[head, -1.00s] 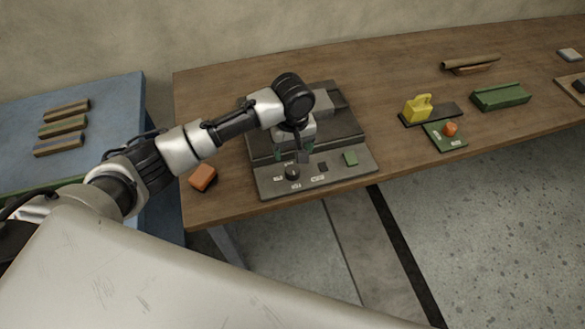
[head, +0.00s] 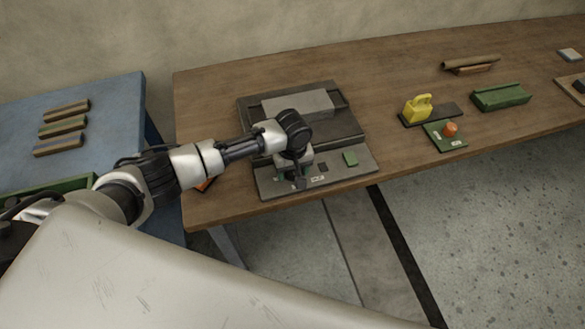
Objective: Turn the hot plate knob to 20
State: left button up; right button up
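The hot plate (head: 345,124) is a dark flat unit on the brown table, with a grey control panel (head: 345,175) along its front edge. A pale grey block (head: 297,103) lies on its plate. My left gripper (head: 290,180) points down at the left part of the panel, where the black knob stood in view earlier. The gripper and wrist now hide the knob, and I cannot tell whether the fingers touch it or how far apart they are. My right gripper is not in view.
An orange object (head: 205,185) shows partly behind my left arm.

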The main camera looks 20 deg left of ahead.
pick_arm(q)
jog(key=c, duration=0.7)
jog(key=m+p, duration=0.2)
jog(key=m, duration=0.1)
jog(key=shift+r+p, duration=0.15)
jog(key=shift+p, duration=0.25)
jog(key=m+p, duration=0.2)
jog(key=m, duration=0.1)
jog(key=shift+m, duration=0.4)
jog(key=m+p, duration=0.1)
jog(key=m, duration=0.4)
jog(key=shift+m, duration=0.3)
jog(key=m+p, duration=0.1)
jog(key=m, duration=0.4)
jog(key=shift+m, duration=0.3)
